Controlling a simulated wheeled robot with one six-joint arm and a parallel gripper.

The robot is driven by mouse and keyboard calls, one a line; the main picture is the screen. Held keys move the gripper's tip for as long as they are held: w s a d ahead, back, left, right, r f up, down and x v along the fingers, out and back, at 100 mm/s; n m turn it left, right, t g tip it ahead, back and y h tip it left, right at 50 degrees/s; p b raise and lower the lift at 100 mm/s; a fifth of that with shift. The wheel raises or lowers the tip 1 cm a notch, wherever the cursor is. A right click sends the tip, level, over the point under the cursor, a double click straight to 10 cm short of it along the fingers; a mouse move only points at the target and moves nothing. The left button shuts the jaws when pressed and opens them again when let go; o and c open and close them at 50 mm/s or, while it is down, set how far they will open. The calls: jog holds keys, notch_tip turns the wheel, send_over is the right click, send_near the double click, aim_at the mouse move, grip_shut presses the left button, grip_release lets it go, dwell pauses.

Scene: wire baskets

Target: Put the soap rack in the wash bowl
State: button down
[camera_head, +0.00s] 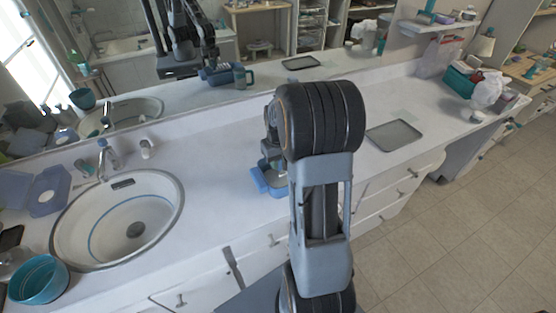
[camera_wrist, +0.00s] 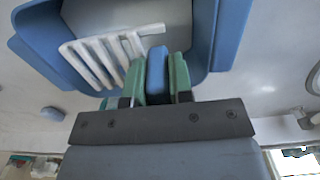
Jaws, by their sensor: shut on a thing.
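The soap rack (camera_wrist: 222,32) is blue with white slats. My gripper (camera_wrist: 157,77) has green fingers and is shut on the rack's blue wall in the wrist view. In the head view the rack (camera_head: 260,180) shows low at the counter, left of my arm, partly hidden by it; I cannot tell whether it touches the counter. A round white basin (camera_head: 80,207) is set into the counter at left, empty. A teal bowl (camera_head: 38,281) stands at the lower left beside it. I cannot tell from the frames which one is the wash bowl.
A faucet (camera_head: 103,160) stands behind the basin, with a small white item (camera_head: 147,148) to its right. A blue tray (camera_head: 47,192) lies at far left. A grey tray (camera_head: 394,134) lies right of my arm. The counter between rack and basin is clear.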

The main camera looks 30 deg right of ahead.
jog(key=b, duration=0.4)
send_over(278, 182)
jog(key=shift+s+f, duration=0.1)
jog(key=shift+f, duration=2.95)
jog(key=shift+f, duration=0.6)
jog(key=c, duration=0.9)
grip_release()
jog(key=shift+r, duration=0.2)
jog(key=shift+r+p, duration=3.2)
jog(key=shift+r, duration=1.2)
notch_tip(278, 182, up, 14)
jog(key=shift+f, duration=0.1)
